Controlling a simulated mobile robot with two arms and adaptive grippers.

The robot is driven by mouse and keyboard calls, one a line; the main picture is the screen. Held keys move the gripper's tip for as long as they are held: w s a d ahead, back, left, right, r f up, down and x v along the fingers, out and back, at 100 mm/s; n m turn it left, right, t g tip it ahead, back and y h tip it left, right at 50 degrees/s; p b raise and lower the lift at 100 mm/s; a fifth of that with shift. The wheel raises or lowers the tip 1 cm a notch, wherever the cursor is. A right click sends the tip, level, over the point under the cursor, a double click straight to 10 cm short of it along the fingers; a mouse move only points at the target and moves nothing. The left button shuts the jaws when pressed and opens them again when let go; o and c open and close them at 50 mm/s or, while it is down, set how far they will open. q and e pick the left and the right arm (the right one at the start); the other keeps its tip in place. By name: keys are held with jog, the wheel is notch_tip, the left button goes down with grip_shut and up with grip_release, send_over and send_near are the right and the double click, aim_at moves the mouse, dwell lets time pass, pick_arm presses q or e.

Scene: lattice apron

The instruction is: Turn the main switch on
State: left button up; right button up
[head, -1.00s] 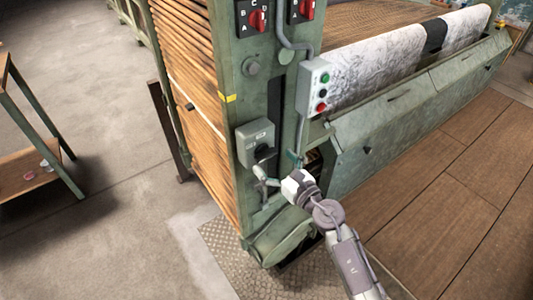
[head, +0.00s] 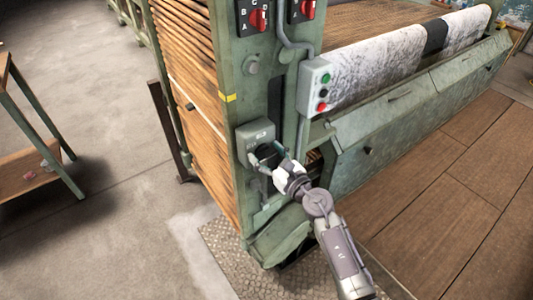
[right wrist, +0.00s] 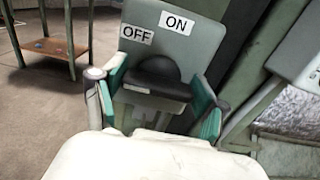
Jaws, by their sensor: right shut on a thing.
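The main switch is a grey-green box (head: 254,131) on the machine's green end post, with a black knob (head: 266,151) low on its front. In the right wrist view the box (right wrist: 186,58) carries an OFF label (right wrist: 136,35) at left and an ON label (right wrist: 177,22) at right, above the black knob (right wrist: 156,72). My right gripper (head: 270,157) is at the knob. Its teal-padded fingers (right wrist: 158,98) stand on either side of the knob and are shut on it. Which label the knob points to I cannot tell. My left gripper is not in view.
A button box (head: 315,87) with green and red buttons sits right of the switch on the same post. Red rotary switches (head: 258,20) are above. A long green trough (head: 410,105) runs right. A table (head: 35,165) stands at left, with open floor between.

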jog(key=shift+m, duration=0.3)
jog(key=m+p, duration=0.2)
jog(key=shift+m, duration=0.4)
jog(key=m+p, duration=0.1)
jog(key=m, duration=0.3)
jog(key=shift+w+d+m+p, duration=0.1)
jog(key=shift+d+m+p, duration=0.05)
jog(key=shift+m+p, duration=0.2)
jog(key=m+p, duration=0.1)
jog(key=m, duration=0.4)
jog(key=shift+f+p, duration=0.15)
jog(key=shift+p, duration=0.15)
jog(key=shift+f+m+p, duration=0.1)
jog(key=shift+m+p, duration=0.4)
jog(key=shift+m, duration=1.95)
jog(key=o, duration=1.2)
jog(key=shift+c, duration=0.2)
